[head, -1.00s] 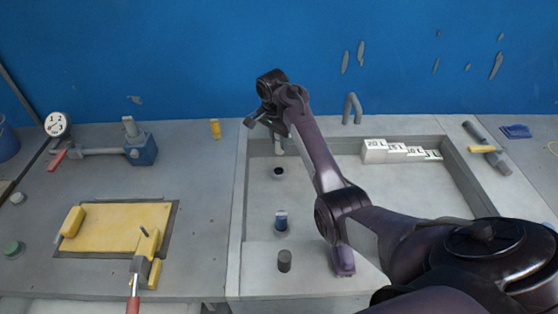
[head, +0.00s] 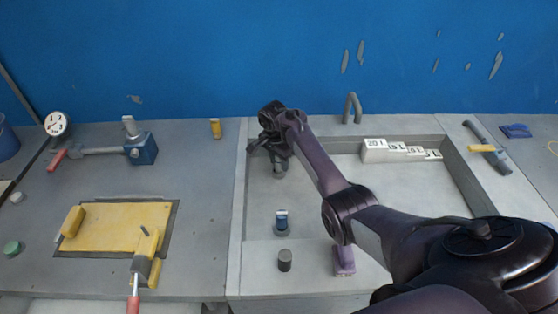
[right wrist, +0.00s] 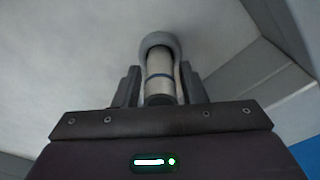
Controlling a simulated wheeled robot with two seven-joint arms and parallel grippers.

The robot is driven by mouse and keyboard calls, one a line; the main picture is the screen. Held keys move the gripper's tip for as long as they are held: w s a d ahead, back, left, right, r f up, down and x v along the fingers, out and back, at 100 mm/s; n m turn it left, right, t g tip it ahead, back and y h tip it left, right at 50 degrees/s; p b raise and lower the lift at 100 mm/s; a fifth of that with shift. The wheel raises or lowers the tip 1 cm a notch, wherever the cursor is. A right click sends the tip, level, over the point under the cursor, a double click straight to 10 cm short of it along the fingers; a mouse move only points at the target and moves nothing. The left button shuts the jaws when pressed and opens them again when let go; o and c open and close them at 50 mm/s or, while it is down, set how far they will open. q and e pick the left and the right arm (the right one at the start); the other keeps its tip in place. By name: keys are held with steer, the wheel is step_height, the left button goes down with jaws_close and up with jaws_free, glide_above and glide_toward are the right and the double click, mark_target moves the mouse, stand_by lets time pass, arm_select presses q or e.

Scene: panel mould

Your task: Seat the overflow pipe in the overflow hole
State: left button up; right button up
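My right gripper (head: 276,163) is low over the back left of the grey basin (head: 350,210). In the right wrist view its two fingers (right wrist: 160,88) stand on either side of the overflow pipe (right wrist: 160,75), a pale cylinder with a dark blue band, and look shut on it. The pipe's far end lies within the round grey rim of the overflow hole (right wrist: 160,38). How deep it sits cannot be told. In the head view the gripper hides the pipe and most of the hole. My left gripper is not in view.
A blue and white piece (head: 281,221) stands in the basin's front left, with a dark cylinder (head: 285,260) on the front ledge. White numbered steps (head: 400,150) line the back wall. A yellow panel (head: 115,227) lies left. The basin's middle is partly under my arm.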

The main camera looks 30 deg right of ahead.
steer(key=shift+o, duration=0.8)
steer(key=shift+r, duration=0.3)
step_height(320, 180, up, 11)
steer(key=a, duration=0.1)
steer(key=shift+s+a+r+b, duration=0.15)
steer(key=shift+a+r+b, duration=0.05)
steer(key=shift+b, duration=0.15)
